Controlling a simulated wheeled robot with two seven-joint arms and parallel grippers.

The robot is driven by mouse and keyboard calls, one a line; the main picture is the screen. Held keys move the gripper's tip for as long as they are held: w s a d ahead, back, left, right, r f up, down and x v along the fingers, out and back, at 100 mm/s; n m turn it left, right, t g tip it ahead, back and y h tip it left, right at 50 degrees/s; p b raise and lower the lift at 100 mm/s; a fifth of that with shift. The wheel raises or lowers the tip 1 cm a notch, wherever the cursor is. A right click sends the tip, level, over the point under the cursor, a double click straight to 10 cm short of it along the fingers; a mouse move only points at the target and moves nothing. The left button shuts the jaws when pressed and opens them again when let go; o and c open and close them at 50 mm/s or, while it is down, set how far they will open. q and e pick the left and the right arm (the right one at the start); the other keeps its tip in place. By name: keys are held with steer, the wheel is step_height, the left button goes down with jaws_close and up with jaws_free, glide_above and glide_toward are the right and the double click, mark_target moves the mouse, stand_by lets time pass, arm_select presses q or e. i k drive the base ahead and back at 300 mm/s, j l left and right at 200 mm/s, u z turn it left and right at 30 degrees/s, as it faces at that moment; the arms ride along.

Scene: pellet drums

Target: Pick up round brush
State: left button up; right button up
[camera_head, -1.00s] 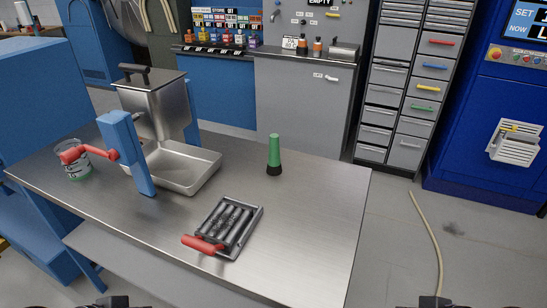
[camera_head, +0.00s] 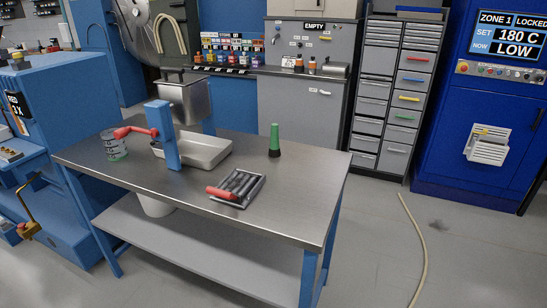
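The round brush (camera_head: 275,139) appears to be the object with a green tapered handle and a short dark base. It stands upright on the far right part of the steel table (camera_head: 290,190). Nothing touches it and its whole side is visible. Neither of my grippers shows in this view.
A magnet-like grate with a red handle (camera_head: 236,187) lies in front of the brush. A steel hopper (camera_head: 186,100), shallow tray (camera_head: 205,150), blue post (camera_head: 163,135) and glass jar (camera_head: 114,147) stand left. The table's right end is bare. A hose (camera_head: 419,240) lies on the floor.

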mark_target(275, 149)
steer(key=k+u, duration=0.1)
steer(key=u, duration=0.85)
steer(key=k+j+u, duration=0.15)
steer(key=u, duration=0.8)
steer(key=l+u, duration=0.15)
steer(key=l, duration=0.25)
steer(key=k+l+u, duration=0.15)
steer(key=l, duration=0.2)
steer(key=k+l+u, duration=0.15)
steer(key=l, duration=0.25)
steer(key=l+u, duration=0.15)
steer(key=l, duration=0.2)
steer(key=k+l+u, duration=0.15)
steer(key=l, duration=0.2)
steer(key=k+l+u, duration=0.2)
steer(key=k+l, duration=0.1)
steer(key=l, duration=0.35)
steer(key=k+l, duration=0.15)
steer(key=l, duration=0.3)
steer(key=k+l, duration=0.1)
steer(key=l, duration=0.35)
steer(key=k+l, duration=0.15)
steer(key=l, duration=0.3)
steer(key=i, duration=0.2)
